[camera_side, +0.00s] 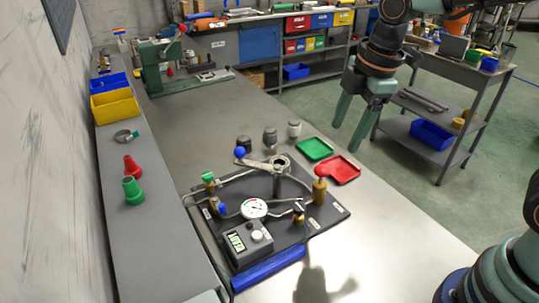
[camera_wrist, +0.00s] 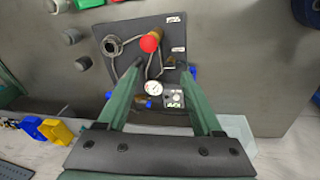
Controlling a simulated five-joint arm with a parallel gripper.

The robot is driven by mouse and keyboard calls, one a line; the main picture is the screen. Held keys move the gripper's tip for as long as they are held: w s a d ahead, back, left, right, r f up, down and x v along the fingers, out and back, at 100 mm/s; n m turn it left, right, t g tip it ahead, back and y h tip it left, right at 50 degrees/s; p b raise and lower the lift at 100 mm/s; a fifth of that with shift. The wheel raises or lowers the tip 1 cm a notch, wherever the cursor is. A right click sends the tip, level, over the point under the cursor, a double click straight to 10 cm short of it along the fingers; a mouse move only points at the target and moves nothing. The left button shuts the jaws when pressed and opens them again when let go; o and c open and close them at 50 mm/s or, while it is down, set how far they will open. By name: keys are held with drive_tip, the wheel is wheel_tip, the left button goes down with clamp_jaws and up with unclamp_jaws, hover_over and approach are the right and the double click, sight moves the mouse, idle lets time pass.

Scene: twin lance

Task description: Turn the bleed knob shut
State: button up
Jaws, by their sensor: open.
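A dark panel (camera_side: 285,235) lies flat on the bench with pipes, a round white gauge (camera_side: 254,208) and several fittings. A red knob (camera_side: 320,172) tops a brass post at its right. A green knob (camera_side: 208,177) and a blue knob (camera_side: 223,209) are at its left. A small brass and black fitting (camera_side: 299,212) is near the front. I cannot tell which is the bleed knob; the labels are too small. My gripper (camera_side: 346,137) is open and empty, above and behind the panel's right side. In the wrist view the red knob (camera_wrist: 149,43) shows beyond the fingers (camera_wrist: 161,68).
A digital readout box (camera_side: 247,243) and a blue bar (camera_side: 268,268) are at the panel's front. Red (camera_side: 345,173) and green (camera_side: 315,149) trays and several grey fittings (camera_side: 270,139) stand behind. The bench's right front is clear.

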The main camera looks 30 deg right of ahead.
sight(300, 207)
drive_tip(key=w+a+f+n+g, duration=0.2)
drive_tip(key=a+f+n, duration=0.4)
drive_tip(key=n, duration=0.5)
drive_tip(key=shift+n+h, duration=0.3)
drive_tip(key=f, duration=0.3)
drive_tip(key=a+f, duration=0.1)
drive_tip(key=f, duration=0.7)
drive_tip(key=shift+w+a+f, duration=0.2)
drive_tip(key=shift+f, duration=0.05)
clamp_jaws()
